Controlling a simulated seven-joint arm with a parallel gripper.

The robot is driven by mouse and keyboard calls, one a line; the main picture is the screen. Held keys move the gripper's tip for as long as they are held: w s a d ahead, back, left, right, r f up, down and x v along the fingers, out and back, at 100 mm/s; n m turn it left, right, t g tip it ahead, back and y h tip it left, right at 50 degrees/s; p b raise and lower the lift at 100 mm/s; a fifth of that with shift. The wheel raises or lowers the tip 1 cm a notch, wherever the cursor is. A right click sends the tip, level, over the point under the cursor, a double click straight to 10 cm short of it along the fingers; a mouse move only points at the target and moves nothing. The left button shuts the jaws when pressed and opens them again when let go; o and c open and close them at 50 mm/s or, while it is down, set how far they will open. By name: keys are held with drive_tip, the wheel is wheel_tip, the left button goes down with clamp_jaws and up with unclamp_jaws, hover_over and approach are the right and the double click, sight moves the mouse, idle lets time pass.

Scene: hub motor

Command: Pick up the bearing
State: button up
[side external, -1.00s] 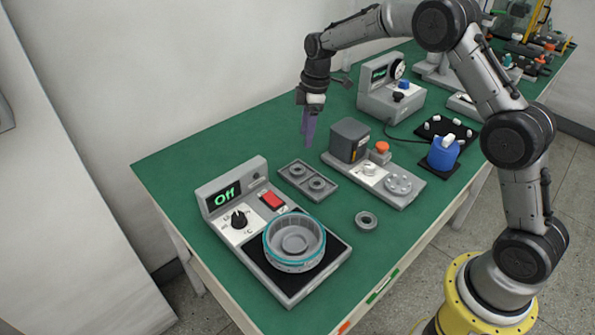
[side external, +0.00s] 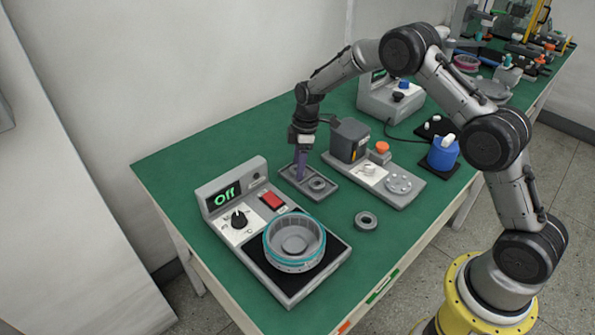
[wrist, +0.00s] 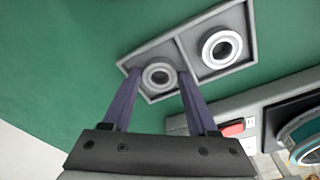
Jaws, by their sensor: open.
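Two grey ring-shaped bearings sit in a grey two-compartment tray. In the wrist view, one bearing (wrist: 158,76) lies between the fingertips of my gripper (wrist: 160,72), and the other bearing (wrist: 221,48) lies in the neighbouring compartment of the tray (wrist: 178,41). My gripper (side external: 301,178) is open, with its purple fingers pointing down over the left compartment of the tray (side external: 327,197). In the side view the fingers hide the bearing there, while the other bearing (side external: 317,184) shows clearly. I cannot tell whether the fingers touch the bearing. A loose ring part (side external: 366,221) lies on the table.
A heater (side external: 222,228) reading "Off" stands at the front left, with a round teal-rimmed housing (side external: 295,243) on its plate. A grey fixture (side external: 410,198) stands right of the tray. A blue container (side external: 443,153) is farther right. Green table around the loose ring is clear.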

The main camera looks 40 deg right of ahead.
drive_tip(key=shift+c, duration=0.3)
clamp_jaws()
drive_tip(key=shift+r, duration=0.1)
